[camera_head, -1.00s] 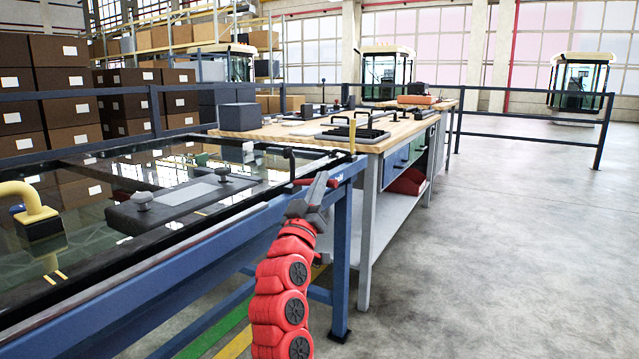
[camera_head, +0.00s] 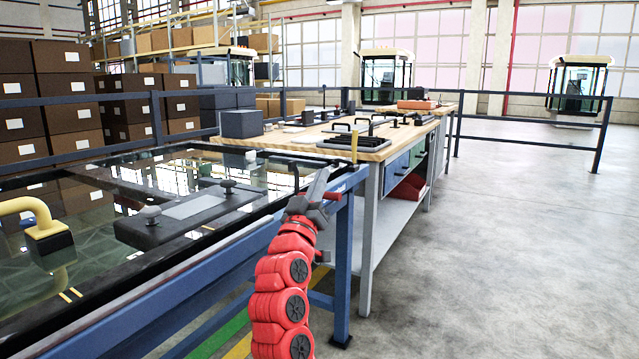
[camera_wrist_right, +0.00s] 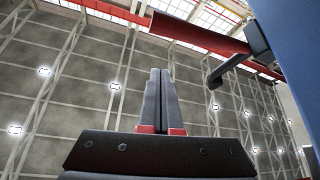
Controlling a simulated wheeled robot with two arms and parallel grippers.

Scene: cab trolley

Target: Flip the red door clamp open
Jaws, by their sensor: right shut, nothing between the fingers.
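A dark red bar (camera_wrist_right: 205,36), which looks like the red door clamp's lever, crosses the top of that view just beyond the fingertips. Whether they touch cannot be told. A black hooked part (camera_wrist_right: 235,66) juts out beside it from the blue surface. In the head view the clamp is mostly hidden behind my gripper. A thin black upright piece (camera_head: 295,176) stands just left of it. My left gripper is not in view.
The glass door (camera_head: 100,190) lies on the blue trolley frame (camera_head: 200,276), with a dark block (camera_head: 170,215) and a yellow handle (camera_head: 35,210) on it. A wooden-topped workbench (camera_head: 290,137) stands behind. The floor (camera_head: 490,250) to the right is clear.

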